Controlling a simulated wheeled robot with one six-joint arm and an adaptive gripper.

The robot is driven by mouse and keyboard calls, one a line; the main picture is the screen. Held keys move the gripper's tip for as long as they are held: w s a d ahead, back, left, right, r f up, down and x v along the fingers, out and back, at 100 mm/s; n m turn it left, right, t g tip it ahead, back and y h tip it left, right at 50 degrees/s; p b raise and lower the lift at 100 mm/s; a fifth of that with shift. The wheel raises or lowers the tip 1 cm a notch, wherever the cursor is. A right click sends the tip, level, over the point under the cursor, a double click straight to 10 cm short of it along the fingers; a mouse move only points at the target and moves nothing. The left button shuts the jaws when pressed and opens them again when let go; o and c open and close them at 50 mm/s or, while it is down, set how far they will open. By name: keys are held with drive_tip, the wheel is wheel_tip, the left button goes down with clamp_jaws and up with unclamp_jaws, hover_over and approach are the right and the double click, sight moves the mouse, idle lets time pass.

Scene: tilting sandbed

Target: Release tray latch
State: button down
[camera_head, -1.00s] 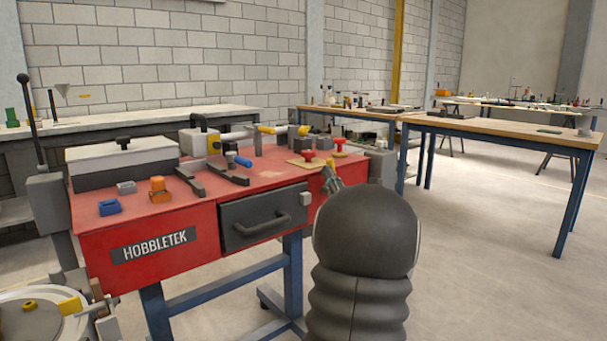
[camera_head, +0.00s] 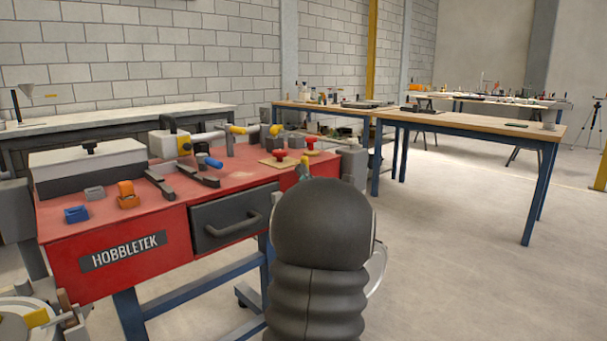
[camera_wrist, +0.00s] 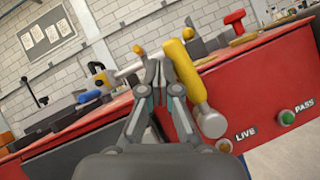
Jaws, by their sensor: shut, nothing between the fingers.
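The red HOBBLETEK bench (camera_head: 180,222) stands left of my arm, with a dark grey drawer-like tray (camera_head: 235,213) closed in its front. In the wrist view, a yellow lever (camera_wrist: 184,72) on a round grey pivot (camera_wrist: 211,122) sits on the red front and looks like the latch. It leans up and to the left. My gripper (camera_wrist: 156,75) is shut and empty, just left of the lever; I cannot tell whether they touch. In the head view my arm hides the latch's pivot, and only the fingers (camera_head: 303,170) show above it.
LIVE and PASS buttons (camera_wrist: 288,117) are right of the lever. The floor to the right is clear.

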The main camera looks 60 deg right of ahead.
drive_tip(key=s+a+b, duration=0.2)
drive_tip(key=s+a, duration=0.4)
drive_tip(key=a, duration=0.5)
drive_tip(key=shift+s+f, duration=0.3)
drive_tip(key=shift+s, duration=0.05)
drive_tip(key=shift+a, duration=0.1)
